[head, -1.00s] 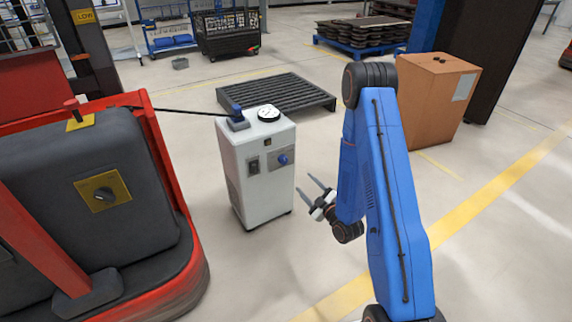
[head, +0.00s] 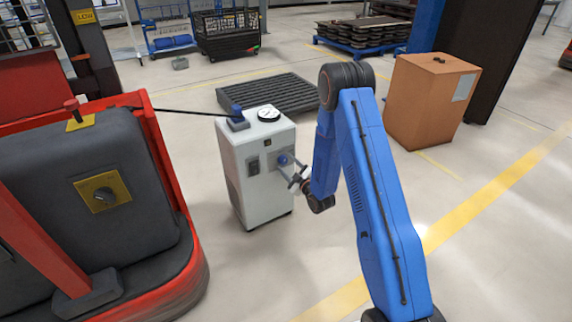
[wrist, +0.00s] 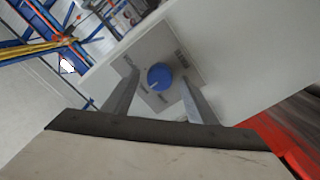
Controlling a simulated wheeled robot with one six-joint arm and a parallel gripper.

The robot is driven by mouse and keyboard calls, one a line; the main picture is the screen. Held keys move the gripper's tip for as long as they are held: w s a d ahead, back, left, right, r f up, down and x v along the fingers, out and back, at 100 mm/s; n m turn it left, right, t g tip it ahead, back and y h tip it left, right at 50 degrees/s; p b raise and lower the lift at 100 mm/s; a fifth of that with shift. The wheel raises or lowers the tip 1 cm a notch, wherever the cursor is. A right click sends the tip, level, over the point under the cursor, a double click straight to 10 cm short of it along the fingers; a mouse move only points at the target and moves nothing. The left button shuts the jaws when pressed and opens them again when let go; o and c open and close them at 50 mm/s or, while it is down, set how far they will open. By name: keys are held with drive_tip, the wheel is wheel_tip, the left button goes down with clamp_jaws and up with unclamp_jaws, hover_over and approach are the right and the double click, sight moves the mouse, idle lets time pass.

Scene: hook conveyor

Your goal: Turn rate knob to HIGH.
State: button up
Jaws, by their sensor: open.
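The rate knob is a round blue knob (head: 283,159) on a grey plate on the front of a white cabinet (head: 265,200). In the wrist view the blue knob (wrist: 160,77) sits on its plate with a small pale pointer mark towards its lower left. The lettering around it is too small to read. My gripper (head: 285,170) is open in front of the cabinet. In the wrist view its two fingers (wrist: 157,98) stand left and right of the knob, with visible gaps. I cannot tell how far the fingertips are from the plate.
A dark pallet (head: 285,93) lies behind, and a cardboard box (head: 425,105) stands at right. A gauge and a cable are on the cabinet top.

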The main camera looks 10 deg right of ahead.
drive_tip(key=shift+w+a, duration=0.2)
drive_tip(key=shift+w, duration=0.4)
drive_tip(key=c, duration=1.1)
drive_tip(key=shift+o, duration=0.2)
drive_tip(key=shift+m, duration=0.4)
drive_tip(key=m, duration=0.5)
drive_tip(key=shift+m, duration=0.3)
drive_tip(key=m, duration=0.5)
drive_tip(key=shift+m, duration=0.4)
